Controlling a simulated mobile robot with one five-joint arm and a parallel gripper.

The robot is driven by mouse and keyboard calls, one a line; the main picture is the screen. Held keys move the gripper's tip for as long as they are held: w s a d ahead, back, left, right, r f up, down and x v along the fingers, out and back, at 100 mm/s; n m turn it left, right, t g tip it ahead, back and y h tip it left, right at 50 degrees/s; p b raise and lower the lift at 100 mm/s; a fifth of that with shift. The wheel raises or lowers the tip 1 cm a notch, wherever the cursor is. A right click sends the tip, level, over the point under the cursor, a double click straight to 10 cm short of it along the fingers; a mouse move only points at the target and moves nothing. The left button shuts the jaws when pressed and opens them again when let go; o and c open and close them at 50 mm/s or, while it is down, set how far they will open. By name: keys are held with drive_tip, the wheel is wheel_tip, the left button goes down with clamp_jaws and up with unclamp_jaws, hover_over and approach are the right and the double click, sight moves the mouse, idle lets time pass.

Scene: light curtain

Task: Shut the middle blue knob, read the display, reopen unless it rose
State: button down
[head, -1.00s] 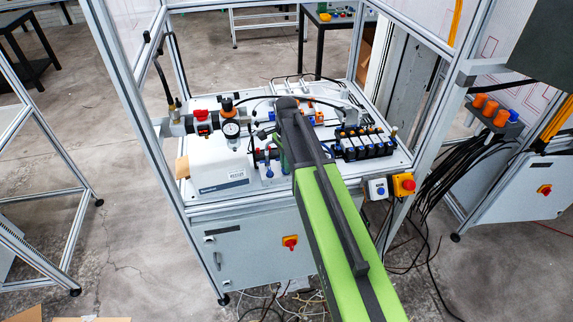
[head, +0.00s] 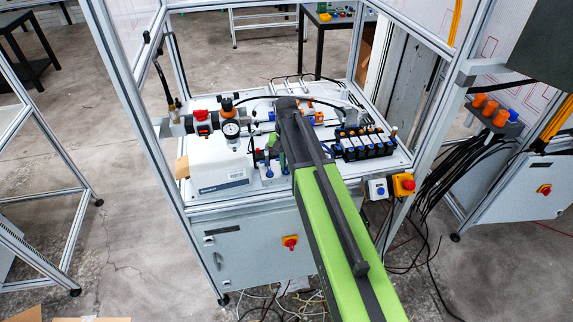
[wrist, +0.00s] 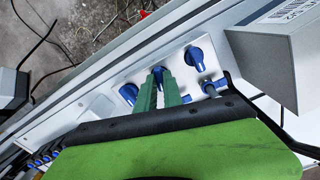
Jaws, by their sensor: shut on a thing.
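A row of blue knobs sits on a pale plate in the wrist view. The middle blue knob (wrist: 158,73) is between the green fingertips of my gripper (wrist: 158,82), which is shut on it. The fingers partly cover this knob, so its turn angle is unclear. One blue knob (wrist: 128,92) is to its left and another (wrist: 195,58) to its right, both clear of the fingers. In the head view my green arm hides most of the row. A white box (head: 207,184) beside the row carries a small dark patch of characters (head: 238,174), too small to read.
A round gauge (head: 231,130) and a red-topped valve (head: 202,122) stand behind the white box. A black valve block (head: 362,145) is to the right of my arm. An upright frame post (head: 148,145) stands at the left. A grey box (wrist: 272,55) is close by in the wrist view.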

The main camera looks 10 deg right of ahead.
sight(286, 168)
drive_tip(key=shift+n, duration=1.6)
drive_tip(key=shift+s, duration=0.1)
drive_tip(key=c, duration=1.5)
unclamp_jaws()
wheel_tip(286, 168, up, 17)
drive_tip(key=p, duration=1.7)
drive_tip(key=shift+r, duration=0.2)
